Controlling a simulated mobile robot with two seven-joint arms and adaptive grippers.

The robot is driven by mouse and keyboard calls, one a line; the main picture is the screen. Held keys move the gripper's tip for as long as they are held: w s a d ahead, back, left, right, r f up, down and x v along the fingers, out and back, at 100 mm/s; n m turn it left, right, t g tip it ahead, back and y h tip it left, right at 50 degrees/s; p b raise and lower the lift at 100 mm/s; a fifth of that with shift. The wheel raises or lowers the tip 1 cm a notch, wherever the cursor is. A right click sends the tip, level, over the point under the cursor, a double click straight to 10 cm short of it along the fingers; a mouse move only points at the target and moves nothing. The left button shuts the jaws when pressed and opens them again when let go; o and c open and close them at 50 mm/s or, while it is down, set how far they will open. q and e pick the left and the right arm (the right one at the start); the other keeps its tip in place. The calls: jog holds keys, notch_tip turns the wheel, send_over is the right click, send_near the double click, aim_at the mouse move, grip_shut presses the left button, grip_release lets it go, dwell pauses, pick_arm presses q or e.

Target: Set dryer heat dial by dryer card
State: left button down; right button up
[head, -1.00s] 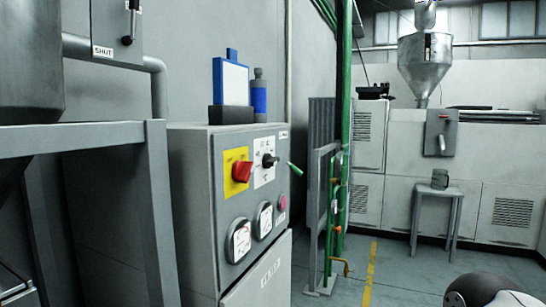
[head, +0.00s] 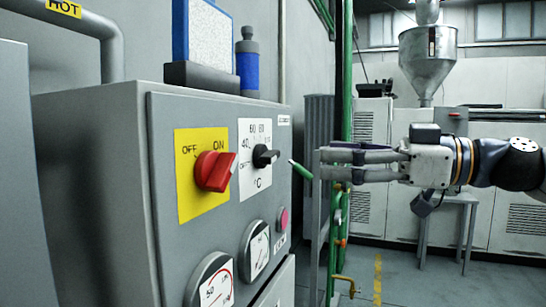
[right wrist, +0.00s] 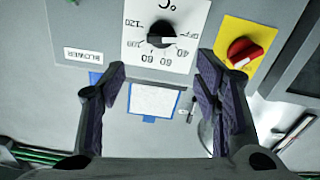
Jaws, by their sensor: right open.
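The black heat dial (head: 263,156) is on a white °C scale plate on the grey dryer cabinet (head: 100,150). In the right wrist view the dial (right wrist: 166,37) appears upside down, its pale pointer mark towards the OFF and 40 side. A blue-framed card (head: 209,40) stands in a dark holder on the cabinet top; its writing is not readable. My right gripper (head: 328,164) is open and empty, to the right of the dial and apart from it. Its fingers frame the space below the dial in the wrist view. My left gripper is out of view.
The red OFF/ON switch (head: 215,170) on a yellow plate is left of the dial. Below are gauges (head: 255,248) and a pink button (head: 282,218). A blue bottle (head: 248,68) stands beside the card. A green-tipped lever (head: 301,169) projects near my fingers.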

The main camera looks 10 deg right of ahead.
aim_at(276, 155)
jog(key=x, duration=1)
jog(key=shift+w+a+f+b, duration=0.1)
jog(key=shift+a+f+b, duration=0.1)
jog(key=shift+a+b, duration=0.1)
jog(key=shift+d, duration=0.1)
jog(key=c, duration=1.2)
